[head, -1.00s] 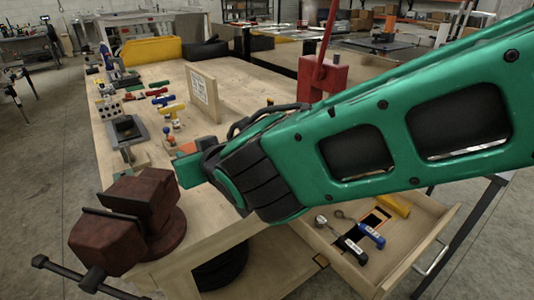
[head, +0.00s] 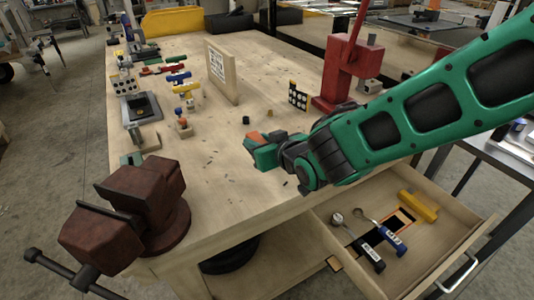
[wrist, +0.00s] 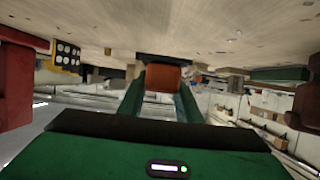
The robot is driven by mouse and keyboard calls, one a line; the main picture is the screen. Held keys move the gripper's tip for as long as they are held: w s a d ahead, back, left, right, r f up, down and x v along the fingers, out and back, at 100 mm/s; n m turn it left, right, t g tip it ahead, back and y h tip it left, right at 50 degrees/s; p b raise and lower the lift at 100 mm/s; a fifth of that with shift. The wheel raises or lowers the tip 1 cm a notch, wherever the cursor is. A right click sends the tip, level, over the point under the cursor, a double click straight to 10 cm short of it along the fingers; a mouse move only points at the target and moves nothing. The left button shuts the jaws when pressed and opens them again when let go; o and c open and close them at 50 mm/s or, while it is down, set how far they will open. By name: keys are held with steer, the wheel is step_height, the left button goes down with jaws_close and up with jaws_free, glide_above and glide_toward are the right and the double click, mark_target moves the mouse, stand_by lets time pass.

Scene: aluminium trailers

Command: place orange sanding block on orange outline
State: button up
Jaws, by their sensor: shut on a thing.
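My gripper (head: 265,150) is shut on the orange sanding block (wrist: 163,78). In the wrist view the block sits between the two green fingers. In the head view only a small orange part of the block (head: 254,136) shows, above the bench top (head: 235,185). The open drawer (head: 447,237) is at lower right, to the right of and below my gripper. In it, an orange outline (head: 406,214) edges a dark patch, partly hidden by tools. A small orange-edged mark (head: 334,263) also shows at the drawer's left side.
A dark red vise (head: 135,205) stands at the front left. A red press (head: 345,75) stands behind my arm. An upright board (head: 222,72) stands mid-bench.

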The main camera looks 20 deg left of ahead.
steer(key=shift+w+d+f, duration=0.4)
steer(key=shift+w+f, duration=0.2)
steer(key=shift+w, duration=0.1)
steer(key=shift+f, duration=1.85)
steer(key=shift+f, duration=0.1)
steer(key=o, duration=1.1)
steer(key=shift+s, duration=0.1)
steer(key=v, duration=1.2)
